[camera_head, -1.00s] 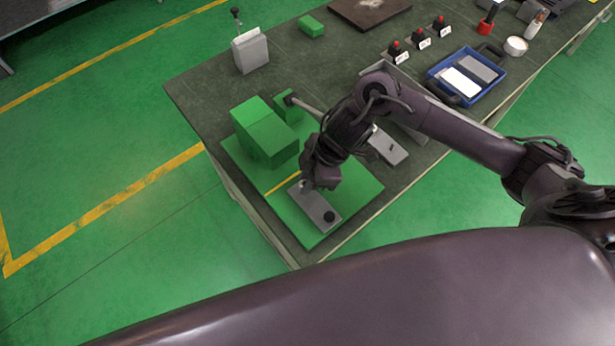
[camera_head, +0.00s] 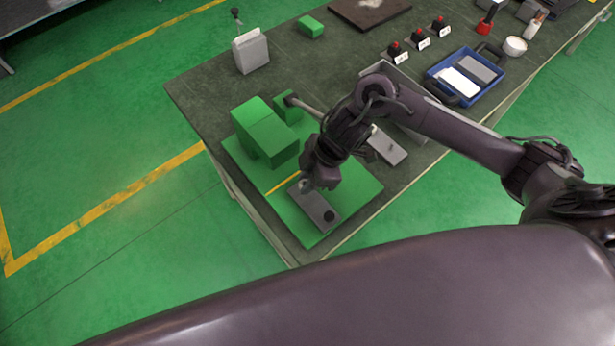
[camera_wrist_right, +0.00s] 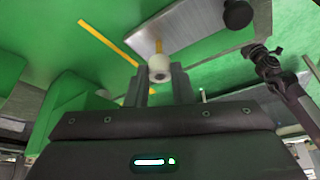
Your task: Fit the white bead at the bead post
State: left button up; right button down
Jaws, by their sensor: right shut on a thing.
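My right gripper (camera_head: 306,187) is low over the near end of a grey plate (camera_head: 319,209) on the green base board. In the right wrist view its two fingers (camera_wrist_right: 160,90) are shut on the white bead (camera_wrist_right: 159,69), a short ring with a dark hole. A short yellow upright piece (camera_wrist_right: 159,46) shows just beyond the bead, in line with it, against the grey plate (camera_wrist_right: 205,30). It may be the bead post; I cannot tell whether bead and piece touch. The bead is hidden in the head view. My left gripper is out of view.
A green block (camera_head: 266,133) stands left of my right gripper on the green board (camera_head: 358,190). A black knob (camera_head: 329,215) sits on the grey plate, also in the wrist view (camera_wrist_right: 238,14). A blue tray (camera_head: 432,78) and red-topped switches (camera_head: 420,38) are farther back.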

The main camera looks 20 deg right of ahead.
jog(key=shift+f+b, duration=0.7)
jog(key=shift+f, duration=0.85)
jog(key=c, duration=1.2)
grip_release()
jog(key=shift+b+v, duration=0.3)
jog(key=shift+v, duration=3.6)
